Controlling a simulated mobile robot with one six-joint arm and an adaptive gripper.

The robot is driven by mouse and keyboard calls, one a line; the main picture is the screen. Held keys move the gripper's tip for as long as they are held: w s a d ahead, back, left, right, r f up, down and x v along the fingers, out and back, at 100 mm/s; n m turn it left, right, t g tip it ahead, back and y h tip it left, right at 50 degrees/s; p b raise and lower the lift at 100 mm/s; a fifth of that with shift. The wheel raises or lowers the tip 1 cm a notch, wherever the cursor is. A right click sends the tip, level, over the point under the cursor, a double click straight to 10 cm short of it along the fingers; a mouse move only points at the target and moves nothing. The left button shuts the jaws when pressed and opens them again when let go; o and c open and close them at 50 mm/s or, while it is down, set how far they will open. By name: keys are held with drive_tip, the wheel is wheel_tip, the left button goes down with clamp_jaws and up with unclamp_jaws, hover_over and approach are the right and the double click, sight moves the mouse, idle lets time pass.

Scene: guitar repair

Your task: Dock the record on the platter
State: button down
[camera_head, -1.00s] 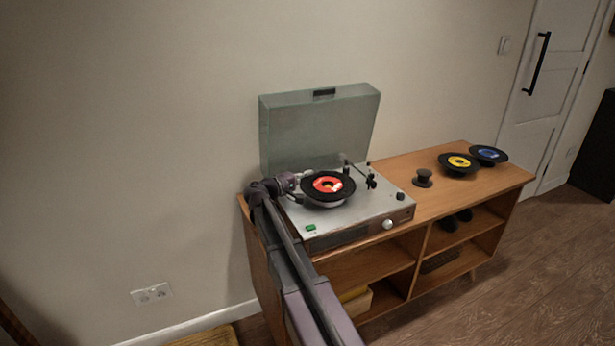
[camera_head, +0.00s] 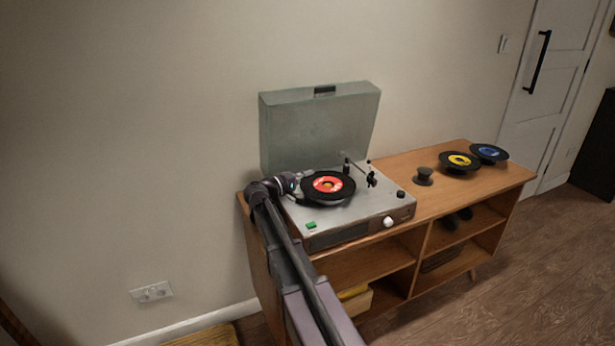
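The record, black with a red label (camera_head: 327,184), is over the turntable's platter at the left of the deck. It looks level and low, and hides most of the platter. I cannot tell whether it touches the platter or whether the spindle is through its hole. My gripper (camera_head: 297,186) is at the record's left edge, coming from the left. Its fingers are small and partly hidden, so I cannot tell whether they are shut on the record. The silver turntable (camera_head: 353,215) stands on the wooden cabinet with its tonearm (camera_head: 360,173) at the right of the record.
The tinted lid (camera_head: 315,130) stands open behind the deck. A dark knob-shaped piece (camera_head: 424,176), a yellow-label record (camera_head: 459,162) and a blue-label record (camera_head: 489,153) are on the cabinet top (camera_head: 440,203) to the right. The wall is close behind.

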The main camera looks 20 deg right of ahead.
drive_tip(key=shift+f+b, duration=0.35)
drive_tip(key=shift+f, duration=0.1)
drive_tip(key=shift+r+p, duration=0.85)
drive_tip(key=shift+f+b, duration=0.8)
drive_tip(key=shift+b, duration=0.05)
idle(1.4)
drive_tip(key=c, duration=1.1)
unclamp_jaws()
drive_tip(key=shift+a, duration=0.1)
drive_tip(key=shift+v, duration=5.45)
